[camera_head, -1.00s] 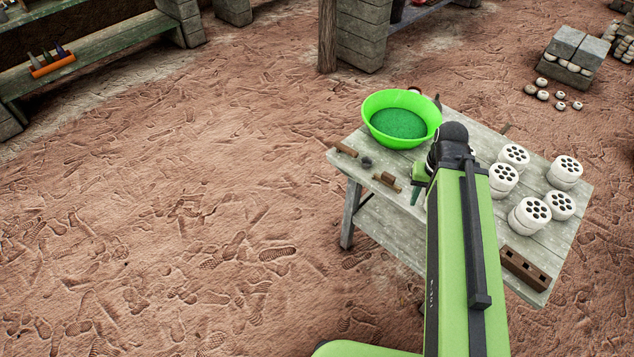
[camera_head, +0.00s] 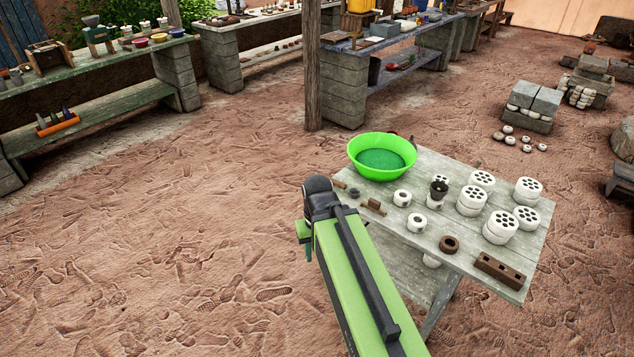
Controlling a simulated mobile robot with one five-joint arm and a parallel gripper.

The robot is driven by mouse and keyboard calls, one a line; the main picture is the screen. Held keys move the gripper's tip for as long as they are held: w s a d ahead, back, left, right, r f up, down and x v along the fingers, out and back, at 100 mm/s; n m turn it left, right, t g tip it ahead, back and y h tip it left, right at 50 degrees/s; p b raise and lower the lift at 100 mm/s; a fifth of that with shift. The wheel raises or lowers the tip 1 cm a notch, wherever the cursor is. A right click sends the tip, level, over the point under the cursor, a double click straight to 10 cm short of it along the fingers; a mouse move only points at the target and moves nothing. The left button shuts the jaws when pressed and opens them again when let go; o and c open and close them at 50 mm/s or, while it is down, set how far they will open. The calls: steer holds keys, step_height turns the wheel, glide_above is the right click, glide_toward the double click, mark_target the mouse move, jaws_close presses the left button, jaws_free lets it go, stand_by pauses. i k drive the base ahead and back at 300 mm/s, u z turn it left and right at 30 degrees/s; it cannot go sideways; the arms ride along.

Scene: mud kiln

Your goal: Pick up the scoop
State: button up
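I cannot make out a scoop for certain in the head view. A small dark upright piece shows behind the right rim of the bright green basin (camera_head: 357,150), too small to identify. The basin stands at the back left of the grey wooden table (camera_head: 462,252) and holds something dark green. My green arm reaches up from the bottom, left of the table, to a black joint. A short green part hangs beyond that joint. My gripper's fingers do not show.
The table also bears several white perforated cylinders (camera_head: 471,199), white rings (camera_head: 402,198), a dark cup (camera_head: 439,188), a brown ring (camera_head: 449,244) and a brown holed block (camera_head: 500,270). Benches stand at the back. A wooden post (camera_head: 312,70) rises behind the basin. The left floor is open.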

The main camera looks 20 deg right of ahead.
mark_target(355, 192)
steer(key=u, duration=0.65)
steer(key=i, duration=1.8)
steer(key=z, duration=0.1)
